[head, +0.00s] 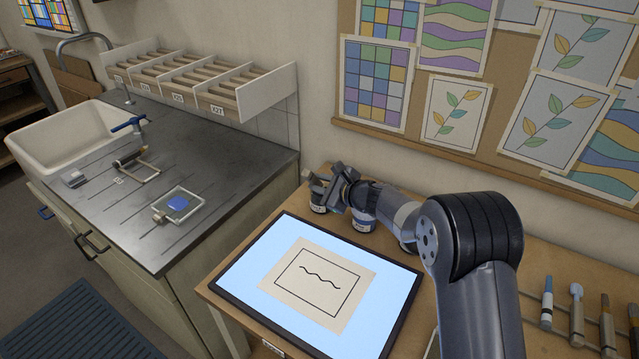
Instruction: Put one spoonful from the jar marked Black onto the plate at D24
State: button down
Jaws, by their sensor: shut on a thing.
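My gripper (337,188) is at the back left corner of the wooden table, above and beside two small jars. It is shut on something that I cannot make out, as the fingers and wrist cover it. The other jar, with a blue band (363,222), stands just right, under my wrist. Their labels are too small to read. A glass plate with a blue patch (178,204) lies on the grey counter. I can read no D24 mark, and I see no spoon clearly.
A lit panel (268,242) with a drawing sheet (355,312) fills the table's front left. Brushes and tools (577,305) lie at the right. The counter also holds a second frame (137,168), a white sink (70,140) and a slotted rack (200,80). A gap separates counter and table.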

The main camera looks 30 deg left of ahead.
aim_at(311, 176)
jog(key=shift+r, duration=0.1)
dwell(0.3)
jog(key=shift+s+r, duration=0.7)
jog(key=shift+r, duration=0.25)
jog(key=shift+s+r, duration=0.7)
jog(key=shift+r, duration=0.2)
notch_tip(311, 176, up, 5)
jog(key=p, duration=0.2)
jog(key=shift+f+p, duration=0.2)
jog(key=shift+p, duration=0.1)
jog(key=shift+d, duration=0.1)
